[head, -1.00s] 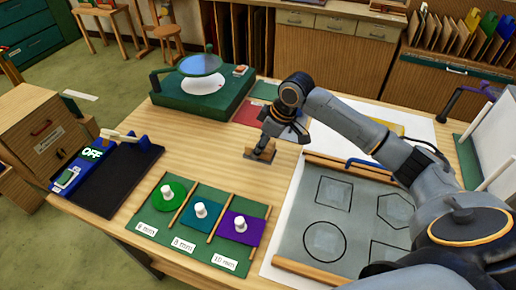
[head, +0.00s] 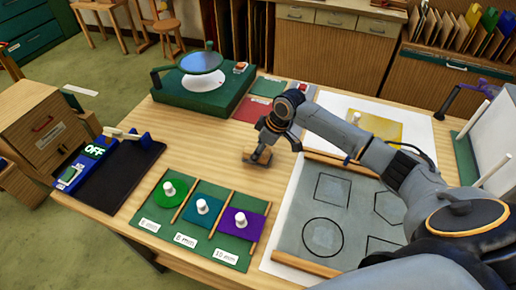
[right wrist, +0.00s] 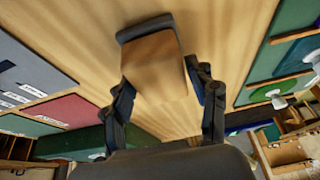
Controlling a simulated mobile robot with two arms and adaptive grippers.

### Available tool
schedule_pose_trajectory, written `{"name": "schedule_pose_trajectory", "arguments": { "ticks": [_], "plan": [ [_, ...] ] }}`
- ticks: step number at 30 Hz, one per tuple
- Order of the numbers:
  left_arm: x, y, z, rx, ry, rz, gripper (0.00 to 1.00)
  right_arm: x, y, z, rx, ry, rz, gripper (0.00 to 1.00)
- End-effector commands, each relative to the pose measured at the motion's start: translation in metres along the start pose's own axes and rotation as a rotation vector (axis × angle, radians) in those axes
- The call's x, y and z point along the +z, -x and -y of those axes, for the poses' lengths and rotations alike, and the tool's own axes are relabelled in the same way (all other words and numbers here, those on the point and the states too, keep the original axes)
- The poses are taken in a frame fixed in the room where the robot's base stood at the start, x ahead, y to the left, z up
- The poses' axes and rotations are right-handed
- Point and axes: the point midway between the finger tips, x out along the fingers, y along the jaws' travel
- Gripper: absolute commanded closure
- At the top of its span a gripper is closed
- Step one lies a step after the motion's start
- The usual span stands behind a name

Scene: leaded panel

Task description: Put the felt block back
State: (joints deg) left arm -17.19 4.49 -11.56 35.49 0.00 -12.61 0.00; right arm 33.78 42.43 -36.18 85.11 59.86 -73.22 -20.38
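The felt block (head: 256,159) is a small wooden block with a dark layer along one edge. In the head view it is near the middle of the table, left of the grey sheet with outlined shapes. My right gripper (head: 262,150) is above it with fingers around it. In the right wrist view, the block (right wrist: 155,68) sits between the two fingers of the gripper (right wrist: 160,85), one close against each side, with the dark layer at the far end. Whether its underside touches the table I cannot tell. My left gripper is not in view.
The grey sheet (head: 322,205) with wooden strips lies to the right. A green tray (head: 185,232) with several knobbed coloured pieces lies in front. A red mat (head: 251,110) and a green machine (head: 165,92) are behind. A black pad (head: 118,185) is at left. Bare table surrounds the block.

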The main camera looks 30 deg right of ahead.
Motion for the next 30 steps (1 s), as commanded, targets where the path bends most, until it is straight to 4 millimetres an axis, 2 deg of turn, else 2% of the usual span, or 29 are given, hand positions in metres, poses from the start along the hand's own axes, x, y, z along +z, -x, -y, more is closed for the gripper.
{"name": "schedule_pose_trajectory", "arguments": {
  "ticks": [10,14,17,27,30],
  "plan": [
    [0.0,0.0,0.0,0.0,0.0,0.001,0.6,-0.001,0.001,0.0,0.0,0.0,0.0,0.27],
    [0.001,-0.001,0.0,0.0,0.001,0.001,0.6,-0.001,0.009,-0.001,0.002,0.0,-0.001,0.27],
    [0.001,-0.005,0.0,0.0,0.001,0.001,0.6,-0.001,0.025,-0.002,0.004,0.001,-0.002,0.27],
    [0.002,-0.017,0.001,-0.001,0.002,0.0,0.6,-0.001,0.096,-0.001,0.003,0.001,-0.002,0.27],
    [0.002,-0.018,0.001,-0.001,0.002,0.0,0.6,-0.001,0.11,-0.001,0.002,0.0,-0.002,0.27]
  ]
}}
